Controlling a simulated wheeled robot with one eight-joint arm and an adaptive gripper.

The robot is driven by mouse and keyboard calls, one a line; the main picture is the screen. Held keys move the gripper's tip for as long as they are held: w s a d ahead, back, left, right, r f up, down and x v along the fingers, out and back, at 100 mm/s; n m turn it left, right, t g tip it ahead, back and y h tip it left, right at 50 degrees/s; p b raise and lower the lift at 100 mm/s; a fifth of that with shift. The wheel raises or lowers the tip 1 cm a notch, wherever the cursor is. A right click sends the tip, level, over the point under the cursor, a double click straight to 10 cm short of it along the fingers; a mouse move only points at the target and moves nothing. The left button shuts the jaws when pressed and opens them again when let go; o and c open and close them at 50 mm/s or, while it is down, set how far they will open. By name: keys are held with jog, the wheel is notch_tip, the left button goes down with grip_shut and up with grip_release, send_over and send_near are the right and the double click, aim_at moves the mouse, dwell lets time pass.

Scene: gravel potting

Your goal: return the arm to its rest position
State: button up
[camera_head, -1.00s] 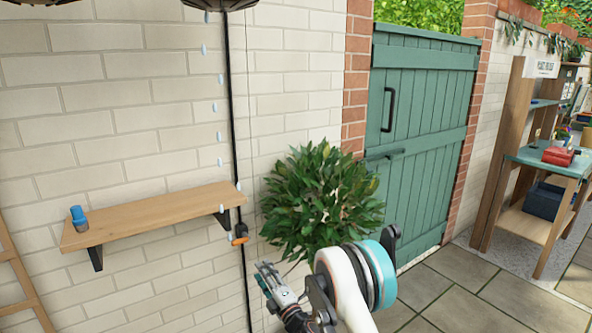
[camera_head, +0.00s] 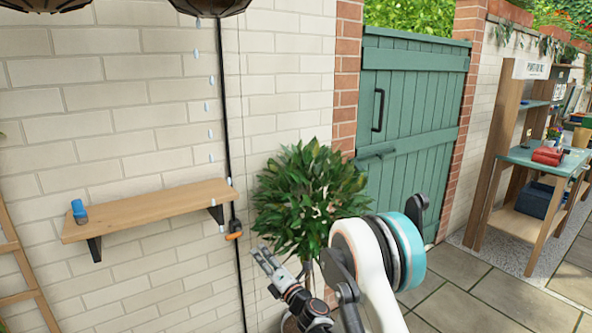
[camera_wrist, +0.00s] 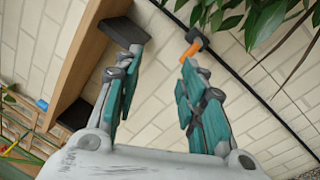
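My arm reaches in from the bottom of the head view, in front of the brick wall. My gripper (camera_head: 261,253) is left of the arm's white and teal joint, below and right of the wooden shelf (camera_head: 150,211). In the wrist view my gripper (camera_wrist: 158,66) has its two teal-padded fingers spread apart. Nothing is between them but the wall behind. The gripper appears clear of the shelf and the plant.
A leafy plant (camera_head: 308,195) stands close behind the arm. An orange-handled valve (camera_head: 235,229) is on the black pipe, and a blue object (camera_head: 79,211) sits on the shelf. A green gate (camera_head: 410,125) and a potting bench (camera_head: 545,165) are to the right. Paving there is open.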

jog(key=s+d+r+n+g, duration=0.1)
jog(key=s+r+n, duration=0.1)
jog(key=r+n, duration=0.4)
jog(key=s+d+r+n+g, duration=0.2)
jog(key=r+n, duration=0.5)
jog(key=s+d+r+n+g+h, duration=0.2)
jog(key=s+d+r+n, duration=0.3)
jog(key=s+n, duration=0.4)
jog(key=s+d+f+n+g+h, duration=0.2)
jog(key=s+d+n+h, duration=0.3)
jog(key=s+d+n, duration=0.4)
jog(key=s+d+f+n+g+h, duration=0.1)
jog(key=s+d+f+n+h, duration=0.2)
jog(key=s+d+n, duration=0.7)
jog(key=s+d+h, duration=0.2)
jog(key=s+d, duration=0.1)
jog(key=s, duration=0.7)
jog(key=shift+n+g, duration=0.3)
jog(key=shift+g, duration=0.1)
jog(key=shift+s, duration=0.15)
